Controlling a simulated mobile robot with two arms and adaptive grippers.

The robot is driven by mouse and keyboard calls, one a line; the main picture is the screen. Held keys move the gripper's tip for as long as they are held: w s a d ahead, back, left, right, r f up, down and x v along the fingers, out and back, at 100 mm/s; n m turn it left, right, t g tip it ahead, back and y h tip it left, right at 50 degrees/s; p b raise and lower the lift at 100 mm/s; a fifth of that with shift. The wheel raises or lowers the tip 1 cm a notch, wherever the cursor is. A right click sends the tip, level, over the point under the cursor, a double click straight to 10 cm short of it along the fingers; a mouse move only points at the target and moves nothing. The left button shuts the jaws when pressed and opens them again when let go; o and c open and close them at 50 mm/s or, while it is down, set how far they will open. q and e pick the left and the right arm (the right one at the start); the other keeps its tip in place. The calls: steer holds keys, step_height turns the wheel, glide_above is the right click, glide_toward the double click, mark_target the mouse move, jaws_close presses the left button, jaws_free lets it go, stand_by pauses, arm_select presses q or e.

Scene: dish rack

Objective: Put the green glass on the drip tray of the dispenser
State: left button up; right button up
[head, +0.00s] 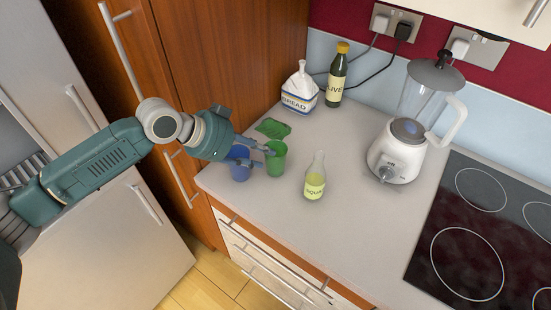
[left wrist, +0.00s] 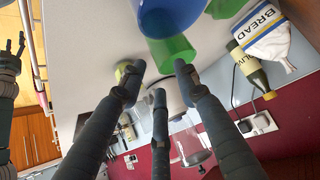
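The green glass (head: 276,170) stands upright on the counter near its left front corner, right of a blue glass (head: 240,170). My left gripper (head: 264,156) reaches in from the left, low over the blue glass, its fingers at the green glass. In the left wrist view the fingers (left wrist: 160,72) are spread, with the green glass (left wrist: 174,52) just beyond the tips; contact is unclear. My right gripper (left wrist: 15,46) shows at that view's left edge, fingers apart and empty. At the head view's left edge, a dark recess with a ribbed grille (head: 28,172) in the grey fridge looks like the dispenser's drip tray.
A squash bottle (head: 315,182) stands right of the green glass. A green cloth (head: 272,128), bread bag (head: 301,90) and olive oil bottle (head: 336,78) are behind. A blender (head: 398,150) and black hob (head: 470,235) are right. The counter's front middle is clear.

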mark_target(275, 160)
arm_select(q)
steer(key=p+x, duration=0.1)
steer(key=x, duration=0.1)
steer(key=p+x, duration=0.1)
steer(key=d+p+x, duration=0.1)
steer(key=x, duration=0.1)
steer(key=shift+s+d+r, duration=0.1)
steer(key=shift+s+d, duration=0.1)
steer(key=shift+w+d+f, duration=0.15)
steer(key=shift+d+f, duration=0.05)
steer(key=shift+f, duration=0.1)
steer(key=shift+a, duration=0.1)
jaws_close()
steer(key=shift+r, duration=0.1)
